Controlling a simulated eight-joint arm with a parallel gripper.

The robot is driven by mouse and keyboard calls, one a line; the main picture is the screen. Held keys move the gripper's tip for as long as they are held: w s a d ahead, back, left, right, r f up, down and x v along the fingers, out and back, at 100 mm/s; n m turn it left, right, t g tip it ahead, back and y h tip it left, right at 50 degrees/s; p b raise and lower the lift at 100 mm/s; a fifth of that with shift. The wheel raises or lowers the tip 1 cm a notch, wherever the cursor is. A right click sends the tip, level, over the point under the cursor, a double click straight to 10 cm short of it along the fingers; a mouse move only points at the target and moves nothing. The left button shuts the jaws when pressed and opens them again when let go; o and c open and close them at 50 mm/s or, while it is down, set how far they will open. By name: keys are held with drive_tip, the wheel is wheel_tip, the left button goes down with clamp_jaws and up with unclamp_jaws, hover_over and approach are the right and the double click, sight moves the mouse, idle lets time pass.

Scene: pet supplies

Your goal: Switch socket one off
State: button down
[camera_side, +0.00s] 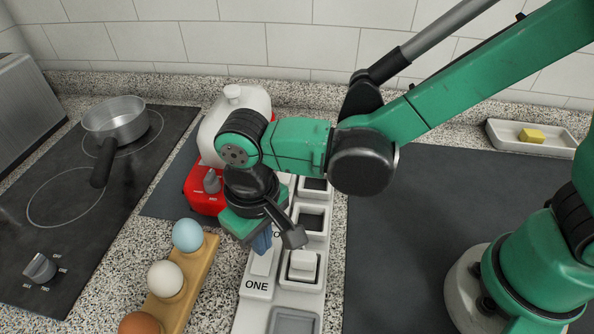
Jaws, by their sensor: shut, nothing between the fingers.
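A white socket strip (256,312) runs away from the camera, with labels and switches on its left side and square sockets on its right. The label ONE (257,285) is readable, and a white rocker switch (263,264) sits just above it. A white block, like a plug (302,262), sits in the socket beside that switch. My gripper (262,245) is shut and empty, pointing down at the far end of this switch. I cannot tell whether it touches the switch. It partly hides the switch and the label behind; the switch's position is unclear.
An egg holder (198,268) with blue, white and brown eggs stands close left. A red appliance (200,192) with a white vessel (232,105) is behind my gripper. A hob (60,170) with a pot (115,120) is left. The dark mat (420,200) at right is clear.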

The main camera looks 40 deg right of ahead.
drive_tip(key=shift+f, duration=0.6)
drive_tip(key=shift+r, duration=3.55)
drive_tip(key=d+r+m+t, duration=0.1)
drive_tip(key=d+t, duration=0.2)
drive_tip(key=d, duration=0.8)
drive_tip(key=w+d+r+m+t, duration=0.1)
drive_tip(key=d+t, duration=0.3)
drive_tip(key=d, duration=0.6)
drive_tip(key=shift+d+r+m, duration=0.35)
drive_tip(key=shift+r+m, duration=0.15)
drive_tip(key=shift+r, duration=0.3)
